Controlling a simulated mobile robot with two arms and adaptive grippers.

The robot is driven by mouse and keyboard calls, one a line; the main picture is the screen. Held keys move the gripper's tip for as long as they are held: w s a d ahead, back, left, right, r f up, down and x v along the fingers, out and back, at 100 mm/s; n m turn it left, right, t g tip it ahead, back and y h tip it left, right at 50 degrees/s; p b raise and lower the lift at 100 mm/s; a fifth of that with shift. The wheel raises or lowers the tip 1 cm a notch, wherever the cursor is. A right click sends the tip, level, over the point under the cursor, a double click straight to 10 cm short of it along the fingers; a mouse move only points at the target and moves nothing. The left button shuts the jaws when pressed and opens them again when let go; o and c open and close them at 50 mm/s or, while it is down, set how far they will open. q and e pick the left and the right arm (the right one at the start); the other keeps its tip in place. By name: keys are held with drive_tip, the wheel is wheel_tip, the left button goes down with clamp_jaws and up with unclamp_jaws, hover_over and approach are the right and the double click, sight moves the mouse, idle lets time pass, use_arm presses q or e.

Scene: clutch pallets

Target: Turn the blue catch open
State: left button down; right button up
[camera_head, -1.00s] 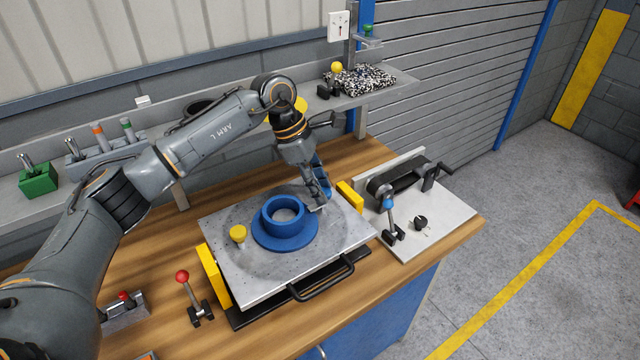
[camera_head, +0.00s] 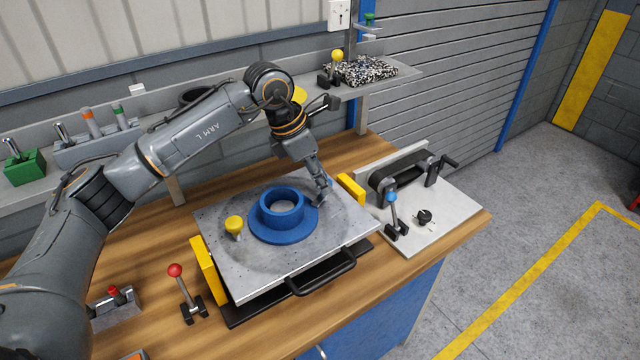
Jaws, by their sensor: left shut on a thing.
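A grey pallet plate (camera_head: 340,235) lies on the bench, with a blue ring-shaped part (camera_head: 283,212) on its middle. My left gripper (camera_head: 323,200) reaches down to the plate's far right part, just right of the blue ring. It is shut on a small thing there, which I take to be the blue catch. The fingers hide that thing, so I cannot tell which way it is turned. A yellow knob (camera_head: 234,224) stands on the plate's left side. My right gripper is not in view.
Yellow blocks (camera_head: 208,270) flank the plate, and a black handle (camera_head: 322,273) is at its front. A red-knobbed lever (camera_head: 176,271) stands at left. A blue-knobbed lever (camera_head: 391,198) stands on the light board at right. A shelf runs behind.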

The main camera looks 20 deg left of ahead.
use_arm(q)
drive_tip(key=n+y+b, duration=0.1)
drive_tip(key=n+b, duration=0.1)
drive_tip(key=n, duration=0.1)
drive_tip(key=n+t+y+b, duration=0.1)
drive_tip(key=n+b, duration=0.2)
drive_tip(key=shift+s+d+f+t, duration=0.15)
drive_tip(key=shift+d+t, duration=0.05)
drive_tip(key=shift+t, duration=0.1)
drive_tip(key=n+y+b, duration=0.1)
drive_tip(key=n+b, duration=0.1)
drive_tip(key=n, duration=0.1)
drive_tip(key=shift+d+n+b, duration=0.15)
drive_tip(key=shift+n+b, duration=0.25)
drive_tip(key=shift+n+y+b, duration=0.7)
drive_tip(key=shift+n+b, duration=0.15)
drive_tip(key=shift+n, duration=0.65)
drive_tip(key=shift+r, duration=0.2)
drive_tip(key=c, duration=1)
unclamp_jaws()
